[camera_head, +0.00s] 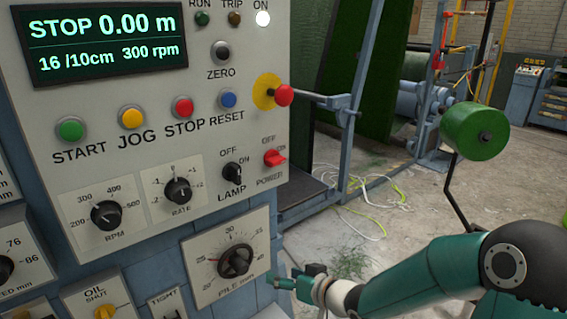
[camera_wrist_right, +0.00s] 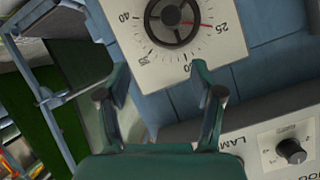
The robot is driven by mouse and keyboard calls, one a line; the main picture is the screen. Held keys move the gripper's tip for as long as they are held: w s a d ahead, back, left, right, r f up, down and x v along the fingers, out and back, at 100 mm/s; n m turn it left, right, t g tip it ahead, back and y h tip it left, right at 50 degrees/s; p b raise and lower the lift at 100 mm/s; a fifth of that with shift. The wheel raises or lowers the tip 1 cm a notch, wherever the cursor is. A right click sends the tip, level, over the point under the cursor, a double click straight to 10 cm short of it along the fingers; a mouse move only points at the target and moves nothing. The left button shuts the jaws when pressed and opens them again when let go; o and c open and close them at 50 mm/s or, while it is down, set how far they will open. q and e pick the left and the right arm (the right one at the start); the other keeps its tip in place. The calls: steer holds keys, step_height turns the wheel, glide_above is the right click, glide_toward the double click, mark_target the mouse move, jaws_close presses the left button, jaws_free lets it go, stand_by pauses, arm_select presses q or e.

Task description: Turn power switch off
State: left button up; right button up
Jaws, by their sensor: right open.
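The red power switch (camera_head: 274,158) is on the grey control panel, at its lower right in the head view, with OFF and ON marks beside it. Its handle looks turned toward the ON side, but it is small. The white ON lamp (camera_head: 263,18) is lit. My right gripper (camera_head: 284,282) is below the switch, near the pile dial, apart from the panel. In the right wrist view the gripper (camera_wrist_right: 160,85) is open and empty, with the pile dial (camera_wrist_right: 172,18) beyond its fingers. The power switch is not clearly visible in that view. My left gripper is not in view.
The black lamp switch (camera_head: 232,173) sits just left of the power switch. A red stop button (camera_head: 283,95) on a yellow disc sticks out above it. The pile dial (camera_head: 236,261) is below. Cables (camera_head: 375,205) lie on the floor at right.

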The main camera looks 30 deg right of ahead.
steer(key=s+d+r+n+t, duration=0.1)
steer(key=s+d+r+t, duration=0.15)
steer(key=r, duration=0.45)
steer(key=s+d+r+t, duration=0.1)
steer(key=d+r, duration=0.2)
steer(key=r, duration=0.5)
steer(key=n+t, duration=0.2)
steer(key=n, duration=0.1)
glide_toward(280, 161)
steer(key=w+p, duration=0.1)
steer(key=w, duration=0.2)
steer(key=w+p, duration=0.1)
steer(key=w, duration=0.2)
steer(key=w+a+p, duration=0.1)
steer(key=w, duration=0.2)
steer(key=shift+w+a+r, duration=0.1)
steer(key=shift+w+r, duration=0.05)
steer(key=shift+w, duration=0.25)
